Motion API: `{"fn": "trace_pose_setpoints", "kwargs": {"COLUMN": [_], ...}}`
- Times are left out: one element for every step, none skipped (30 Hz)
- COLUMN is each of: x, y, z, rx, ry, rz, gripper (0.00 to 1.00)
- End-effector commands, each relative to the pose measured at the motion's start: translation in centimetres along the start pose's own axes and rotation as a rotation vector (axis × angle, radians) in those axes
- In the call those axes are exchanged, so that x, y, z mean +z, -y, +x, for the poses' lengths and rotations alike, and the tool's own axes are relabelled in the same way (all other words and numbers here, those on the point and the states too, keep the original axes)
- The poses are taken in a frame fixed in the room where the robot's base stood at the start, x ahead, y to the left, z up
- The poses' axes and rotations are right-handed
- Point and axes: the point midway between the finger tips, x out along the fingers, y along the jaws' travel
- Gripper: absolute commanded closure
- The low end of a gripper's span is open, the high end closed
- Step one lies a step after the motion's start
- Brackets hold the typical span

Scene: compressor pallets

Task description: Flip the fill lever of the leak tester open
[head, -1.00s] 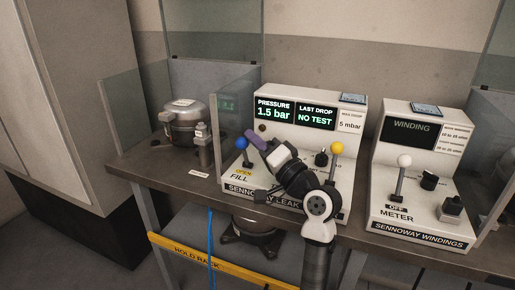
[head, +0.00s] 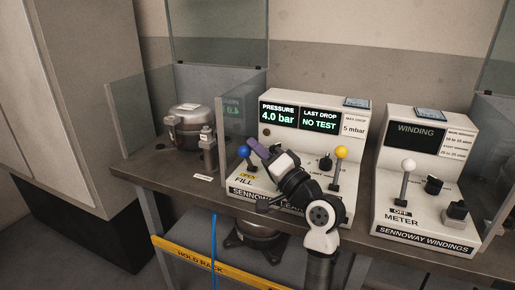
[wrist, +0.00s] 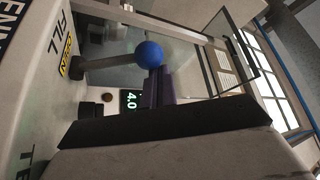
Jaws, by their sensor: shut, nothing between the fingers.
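The leak tester (head: 310,150) is a white console on the bench. Its screen reads 4.0 bar and NO TEST. The fill lever (head: 243,152) has a blue ball knob and a grey stem, at the tester's left end. A yellow label reading OPEN (wrist: 68,58) shows by the word FILL. My gripper (head: 252,145) is shut and empty, its purple fingers right beside the blue knob. In the wrist view the purple fingers (wrist: 158,88) end at the blue knob (wrist: 149,54); I cannot tell whether they touch it.
A yellow-knobbed lever (head: 341,152) stands right of my arm on the tester. The windings meter (head: 420,225) with a white-knobbed lever is further right. A metal compressor (head: 190,125) stands left, beyond a glass panel (head: 238,115). A yellow hold rack bar (head: 200,260) is below.

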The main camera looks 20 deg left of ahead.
Motion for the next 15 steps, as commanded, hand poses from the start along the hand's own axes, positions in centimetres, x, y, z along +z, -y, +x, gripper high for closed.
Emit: {"fn": "trace_pose_setpoints", "kwargs": {"x": [0.1,0.1,0.0,0.0,0.1,0.1,0.1,0.1,0.1,0.1,0.1,0.1,0.0,0.0,0.1], "y": [-0.1,-0.1,-0.2,-0.2,-0.2,-0.2,-0.3,-0.3,-0.3,-0.3,-0.3,-0.3,-0.3,-0.3,-0.2], "z": [-0.2,-0.4,-0.8,-1.1,-1.6,-2.3,-2.9,-3.6,-4.5,-5.2,-6.0,-6.9,-7.6,-8.3,-9.2], "rx": [0.001,0.001,0.002,0.002,0.002,0.002,0.003,0.003,0.003,0.004,0.002,0.003,0.003,0.003,0.002], "ry": [0.001,0.000,0.000,-0.001,-0.001,0.000,-0.001,-0.003,-0.003,-0.003,-0.004,-0.004,-0.004,-0.004,-0.003], "rz": [0.001,0.001,0.001,0.001,0.001,0.001,0.000,-0.001,0.000,0.000,-0.001,-0.001,0.000,-0.001,-0.001], "gripper": [1.00,1.00,1.00,1.00,1.00,1.00,1.00,1.00,1.00,1.00,1.00,1.00,1.00,1.00,1.00]}}
